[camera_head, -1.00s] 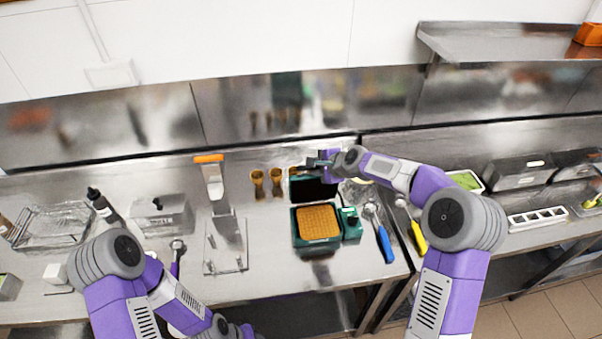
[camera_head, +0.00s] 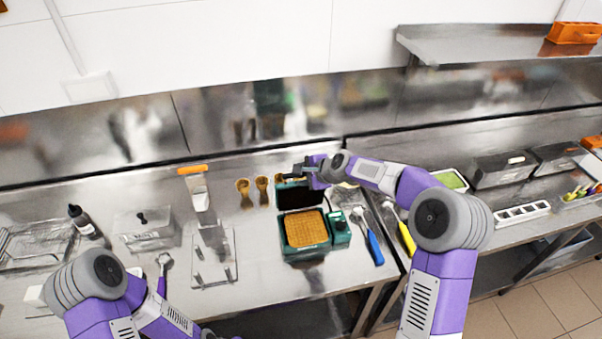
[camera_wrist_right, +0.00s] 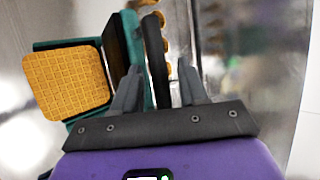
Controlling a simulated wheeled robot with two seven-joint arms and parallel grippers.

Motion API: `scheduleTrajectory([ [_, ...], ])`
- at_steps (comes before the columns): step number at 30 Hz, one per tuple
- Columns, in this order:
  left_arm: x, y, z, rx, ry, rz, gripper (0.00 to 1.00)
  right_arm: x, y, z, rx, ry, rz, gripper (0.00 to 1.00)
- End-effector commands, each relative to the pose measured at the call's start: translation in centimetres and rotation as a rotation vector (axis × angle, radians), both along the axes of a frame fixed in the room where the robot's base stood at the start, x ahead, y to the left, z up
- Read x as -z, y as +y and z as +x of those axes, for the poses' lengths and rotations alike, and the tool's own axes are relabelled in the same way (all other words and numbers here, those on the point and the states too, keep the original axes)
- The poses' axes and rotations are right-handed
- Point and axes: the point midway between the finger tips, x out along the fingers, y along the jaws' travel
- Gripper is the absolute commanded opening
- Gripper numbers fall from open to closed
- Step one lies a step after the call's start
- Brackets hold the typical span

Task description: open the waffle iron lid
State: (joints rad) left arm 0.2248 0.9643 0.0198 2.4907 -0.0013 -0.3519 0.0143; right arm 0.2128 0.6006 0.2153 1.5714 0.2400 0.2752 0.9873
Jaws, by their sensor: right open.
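The waffle iron has a green base (camera_head: 288,250) with a golden waffle (camera_head: 305,229) in it. Its lid (camera_head: 300,196) stands raised at the back, dark inner face toward me. My right gripper (camera_head: 293,175) is at the lid's top edge. The waffle (camera_wrist_right: 66,82) shows at left there. My left arm is at the lower left, its gripper outside the picture.
A blue-handled tool (camera_head: 374,246) and a yellow-handled tool (camera_head: 406,238) lie right of the iron. Brown cups (camera_head: 262,189) stand left of the lid. A metal stand (camera_head: 212,258), a steel box (camera_head: 147,229) and a dark bottle (camera_head: 80,221) are farther left.

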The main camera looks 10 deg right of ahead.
Motion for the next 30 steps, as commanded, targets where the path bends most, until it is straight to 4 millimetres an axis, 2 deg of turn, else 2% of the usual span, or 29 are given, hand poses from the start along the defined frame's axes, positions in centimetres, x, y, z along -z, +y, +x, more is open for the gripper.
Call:
scheduleTrajectory([
  [6,0.8,0.0,0.0,0.000,0.000,0.000,0.43,-2.5,-1.4,-2.2,0.005,-0.009,-0.001,0.43],
  [12,1.1,0.0,0.0,0.000,0.000,0.000,0.43,-4.2,-2.2,-3.8,0.002,-0.011,0.000,0.43],
  [30,1.1,0.0,0.0,0.000,0.000,0.000,0.43,-4.7,-2.4,-4.2,0.002,-0.011,0.001,0.43],
])
